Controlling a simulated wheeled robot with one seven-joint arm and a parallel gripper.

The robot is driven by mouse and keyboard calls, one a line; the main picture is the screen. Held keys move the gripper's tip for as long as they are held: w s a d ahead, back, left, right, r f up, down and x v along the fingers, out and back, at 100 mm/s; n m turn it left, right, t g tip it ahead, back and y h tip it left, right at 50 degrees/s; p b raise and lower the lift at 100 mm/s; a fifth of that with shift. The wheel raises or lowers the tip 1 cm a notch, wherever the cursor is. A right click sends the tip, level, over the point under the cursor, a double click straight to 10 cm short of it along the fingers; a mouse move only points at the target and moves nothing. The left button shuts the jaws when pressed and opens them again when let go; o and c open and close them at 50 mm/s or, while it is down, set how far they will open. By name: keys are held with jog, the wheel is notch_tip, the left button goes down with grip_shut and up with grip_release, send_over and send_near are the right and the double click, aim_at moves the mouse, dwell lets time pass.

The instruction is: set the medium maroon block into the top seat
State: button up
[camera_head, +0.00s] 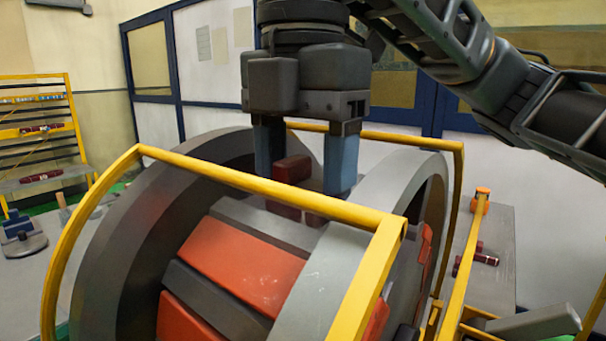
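The stator drum (250,225) stands in front of me, with large grey end rings and orange-red segments between dark grey bars. My gripper (302,189) points down over its top, its two blue-grey fingers wide apart. A maroon block (292,168) shows between the fingers, at the top of the drum. A gap shows between it and the right finger; its left edge is close to the left finger. Darker maroon parts (284,210) lie lower, just in front of the fingers. The seat itself is mostly hidden, and I cannot tell how deep the block sits.
A yellow guard frame (270,188) runs around the drum, its front bar close before the gripper. More maroon pieces lie on the right table (500,225) and on the yellow rack (40,135) at left. A blue-grey fixture (22,235) stands on the left table.

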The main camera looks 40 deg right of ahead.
aim_at(303, 182)
jog(key=shift+f, duration=0.1)
jog(key=o, duration=1.6)
jog(key=shift+f, duration=0.1)
jog(key=shift+r, duration=3.95)
